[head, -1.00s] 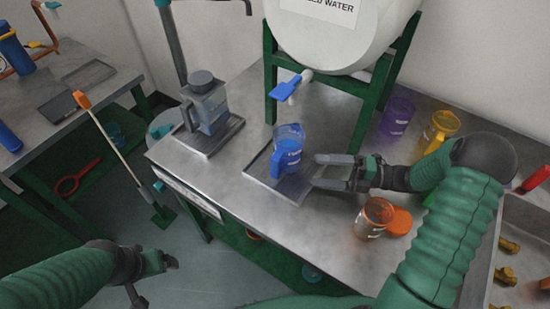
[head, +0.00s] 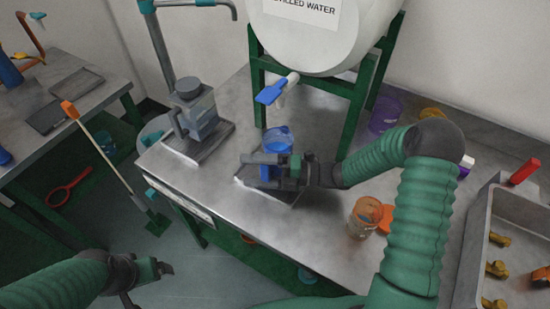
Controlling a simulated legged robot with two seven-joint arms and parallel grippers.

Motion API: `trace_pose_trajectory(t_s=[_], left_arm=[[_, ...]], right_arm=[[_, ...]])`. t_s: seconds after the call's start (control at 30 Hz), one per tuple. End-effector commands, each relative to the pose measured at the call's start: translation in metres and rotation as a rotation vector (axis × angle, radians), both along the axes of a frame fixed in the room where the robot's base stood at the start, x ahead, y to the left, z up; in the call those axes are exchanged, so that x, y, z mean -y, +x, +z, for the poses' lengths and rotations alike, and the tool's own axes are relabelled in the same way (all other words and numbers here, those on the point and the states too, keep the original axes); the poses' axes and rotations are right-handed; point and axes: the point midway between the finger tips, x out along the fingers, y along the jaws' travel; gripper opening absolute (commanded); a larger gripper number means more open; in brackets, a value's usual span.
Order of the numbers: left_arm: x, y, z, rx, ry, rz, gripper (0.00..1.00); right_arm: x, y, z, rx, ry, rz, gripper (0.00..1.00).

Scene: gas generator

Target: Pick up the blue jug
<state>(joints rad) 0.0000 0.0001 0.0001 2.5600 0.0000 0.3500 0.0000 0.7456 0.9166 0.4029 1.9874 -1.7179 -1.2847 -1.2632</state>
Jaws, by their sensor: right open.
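The blue jug (head: 278,138) stands upright on a dark tray (head: 296,192) under the tap of a white tank. My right gripper (head: 250,168) is at the jug, its fingers pointing left across the jug's lower body and hiding much of it. The fingers are apart, and blue shows between them; I cannot tell whether they touch the jug. My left gripper (head: 150,284) is low at the left, over the floor and away from the bench, with its fingers apart and empty.
The white tank (head: 310,45) on its green frame (head: 352,125) stands behind the jug, with a blue tap (head: 272,92) above. A purple beaker (head: 385,114) stands behind.

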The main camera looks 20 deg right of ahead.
Motion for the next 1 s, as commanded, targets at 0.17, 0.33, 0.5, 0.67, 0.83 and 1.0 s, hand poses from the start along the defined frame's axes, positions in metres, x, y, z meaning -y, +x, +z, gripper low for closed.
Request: trace_pose_trajectory(t_s=[0.17,0.33,0.5,0.67,0.83,1.0], left_arm=[[0.0000,0.0000,0.0000,0.000,0.000,0.000,0.86],[0.0000,0.0000,0.0000,0.000,0.000,0.000,0.86],[0.0000,0.0000,-0.0001,0.000,0.000,0.000,0.86],[0.0000,0.0000,-0.0001,0.000,0.000,0.000,0.86],[0.0000,0.0000,-0.0002,0.000,0.000,0.000,0.86],[0.0000,0.0000,-0.0001,0.000,0.000,0.000,0.86]], right_arm=[[-0.0008,0.0002,0.0000,0.000,-0.001,-0.001,0.88],[-0.0003,0.0003,-0.0001,0.000,-0.001,-0.001,0.69],[-0.0001,0.0004,-0.0006,-0.002,-0.001,-0.001,0.46],[0.0002,0.0005,-0.0011,-0.003,-0.002,-0.002,0.25],[0.0004,0.0005,-0.0016,-0.004,-0.003,-0.002,0.04],[0.0005,0.0006,-0.0011,-0.002,-0.002,-0.002,0.04]])
